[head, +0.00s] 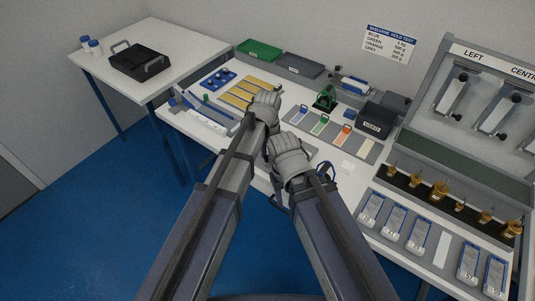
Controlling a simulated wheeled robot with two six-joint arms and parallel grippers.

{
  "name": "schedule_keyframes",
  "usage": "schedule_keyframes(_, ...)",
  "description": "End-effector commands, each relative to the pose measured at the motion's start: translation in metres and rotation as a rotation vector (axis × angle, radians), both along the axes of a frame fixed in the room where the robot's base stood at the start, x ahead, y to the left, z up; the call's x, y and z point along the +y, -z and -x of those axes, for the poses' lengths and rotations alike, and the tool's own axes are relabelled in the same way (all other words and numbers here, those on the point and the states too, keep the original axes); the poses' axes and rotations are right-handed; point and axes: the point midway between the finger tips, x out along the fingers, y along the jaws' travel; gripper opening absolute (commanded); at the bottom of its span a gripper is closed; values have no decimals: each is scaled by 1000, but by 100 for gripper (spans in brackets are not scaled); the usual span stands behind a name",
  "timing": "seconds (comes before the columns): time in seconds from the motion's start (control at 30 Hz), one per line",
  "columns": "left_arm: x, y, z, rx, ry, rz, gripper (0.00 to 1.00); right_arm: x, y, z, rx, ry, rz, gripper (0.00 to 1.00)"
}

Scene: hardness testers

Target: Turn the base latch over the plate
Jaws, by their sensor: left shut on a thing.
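My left gripper (269,97) is at the right end of the yellow plates (240,92), near the back of the long table. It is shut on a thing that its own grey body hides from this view. My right gripper (283,148) is lower in the picture, just in front of the left one and over the table. Its fingertips point away from the camera, so I cannot see whether it is open. I cannot make out the base latch. A small green and black device (325,98) stands to the right of my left gripper, apart from it.
Colour-marked strips (320,124) and a black box (373,122) are to the right. A green bin (259,50) and a grey bin (299,65) line the back. A rack with brass parts (440,190) fills the right side.

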Motion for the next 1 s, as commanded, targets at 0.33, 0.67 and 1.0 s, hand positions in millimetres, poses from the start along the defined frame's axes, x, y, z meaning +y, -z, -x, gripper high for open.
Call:
schedule_keyframes(0.33, 0, 0, 0, 1, 67, -1, 0, 0, 0, 0, 0, 0, 0, 50)
schedule_keyframes(0.67, 0, 0, 0, 1, 70, 0, 0, 0, 0, 0, 0, 0, 0, 50)
schedule_keyframes(1.0, 0, 0, 0, 0, 69, 0, 59, 0, 0, 0, 0, 0, 0, 50)
